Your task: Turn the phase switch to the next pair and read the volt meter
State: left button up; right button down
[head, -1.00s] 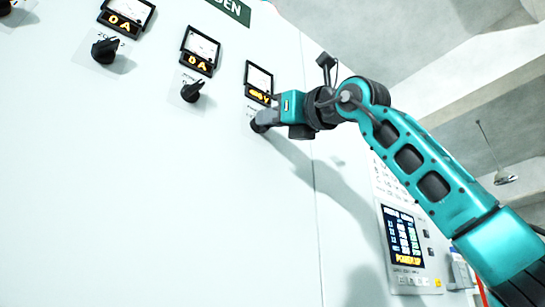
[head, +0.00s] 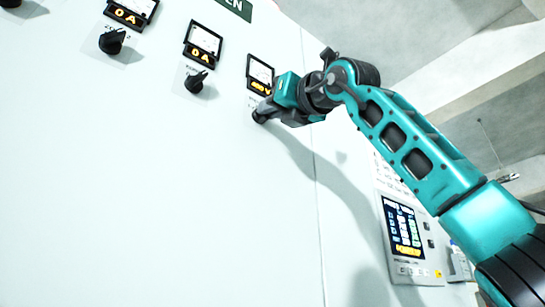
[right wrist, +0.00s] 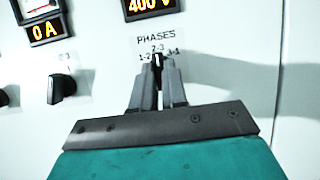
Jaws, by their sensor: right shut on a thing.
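The phase switch (right wrist: 158,62) is a dark knob on the pale panel, under a printed PHASES label (right wrist: 157,42) marked 1-2, 2-3 and 3-1. In the right wrist view its tip points up at the 2-3 mark. My right gripper (head: 261,115) is shut on the knob, one grey finger on each side; the fingers hide most of it. The volt meter (head: 261,71) is directly above the switch in the head view. Its orange readout (right wrist: 151,6) shows 400 V in the right wrist view, cut by the top edge. My left gripper is not in view.
To the left are ammeters reading 0 A (head: 203,42), each with a black knob (head: 196,82) below. To the right, a screen unit (head: 404,232) is mounted on the panel beneath my right arm. The panel's lower left is bare.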

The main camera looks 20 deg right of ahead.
jog(key=c, duration=1.2)
grip_release()
jog(key=shift+o, duration=0.2)
pick_arm(q)
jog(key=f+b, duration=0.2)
jog(key=b, duration=0.1)
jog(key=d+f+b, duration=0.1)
jog(key=b, duration=0.1)
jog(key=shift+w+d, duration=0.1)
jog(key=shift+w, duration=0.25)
pick_arm(e)
jog(key=v, duration=1.3)
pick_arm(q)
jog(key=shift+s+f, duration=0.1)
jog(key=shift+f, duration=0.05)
pick_arm(e)
jog(key=shift+w, duration=0.1)
